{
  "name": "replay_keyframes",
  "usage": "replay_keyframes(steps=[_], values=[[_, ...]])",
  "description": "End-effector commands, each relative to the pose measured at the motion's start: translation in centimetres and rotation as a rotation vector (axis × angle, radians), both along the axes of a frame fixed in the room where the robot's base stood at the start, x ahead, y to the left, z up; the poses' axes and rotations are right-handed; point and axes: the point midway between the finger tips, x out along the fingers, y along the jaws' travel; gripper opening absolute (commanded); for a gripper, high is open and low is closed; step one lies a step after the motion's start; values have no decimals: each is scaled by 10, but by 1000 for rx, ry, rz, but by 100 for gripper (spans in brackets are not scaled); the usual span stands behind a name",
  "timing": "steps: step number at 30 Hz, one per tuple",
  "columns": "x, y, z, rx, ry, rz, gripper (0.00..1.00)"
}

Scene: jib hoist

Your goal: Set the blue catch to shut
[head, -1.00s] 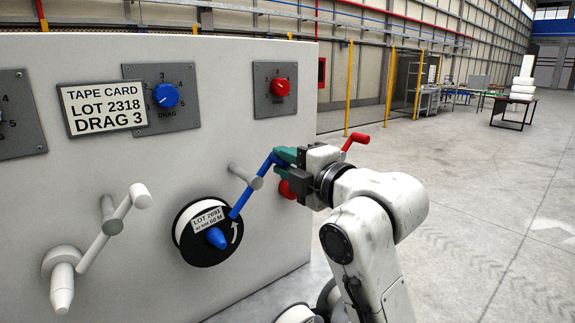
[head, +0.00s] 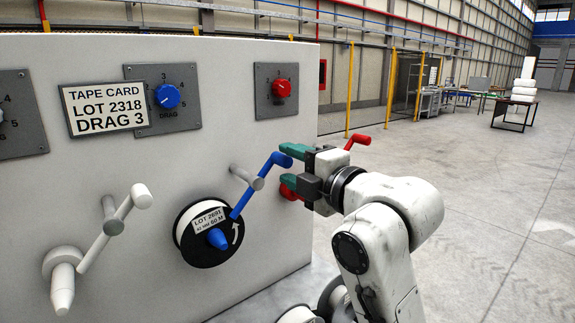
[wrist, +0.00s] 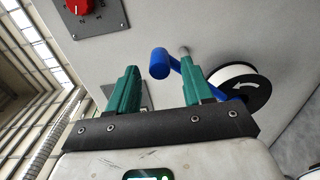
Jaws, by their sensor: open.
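The blue part in reach is a crank-like lever (head: 252,187); I cannot tell for certain that it is the blue catch. It slants up and right from a blue cone (head: 217,238) on a black-rimmed reel (head: 200,262), ending in a stubby handle (head: 281,159). My gripper (head: 291,169) is open with green fingers, just right of the handle. In the wrist view the handle end (wrist: 159,63) shows between and beyond the fingertips (wrist: 162,72), with no visible contact. The reel (wrist: 255,90) is partly hidden by a finger.
A grey peg (head: 247,177) stands close left of the blue lever. A red crank (head: 357,141) is behind my gripper. A white crank (head: 100,235) is at left. Blue (head: 167,96) and red (head: 281,88) dials sit above, by a tape card (head: 104,108). Open floor lies right.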

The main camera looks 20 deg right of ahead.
Motion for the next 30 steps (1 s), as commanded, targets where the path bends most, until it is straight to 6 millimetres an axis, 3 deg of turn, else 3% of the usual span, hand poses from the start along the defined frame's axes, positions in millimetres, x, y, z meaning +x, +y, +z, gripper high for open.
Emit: replay_keyframes(steps=[9,15,30], values=[[-59,-19,-1,1,-2,-2,50],[-81,-26,-1,0,-1,0,50],[-87,-28,-1,-1,1,0,50]])
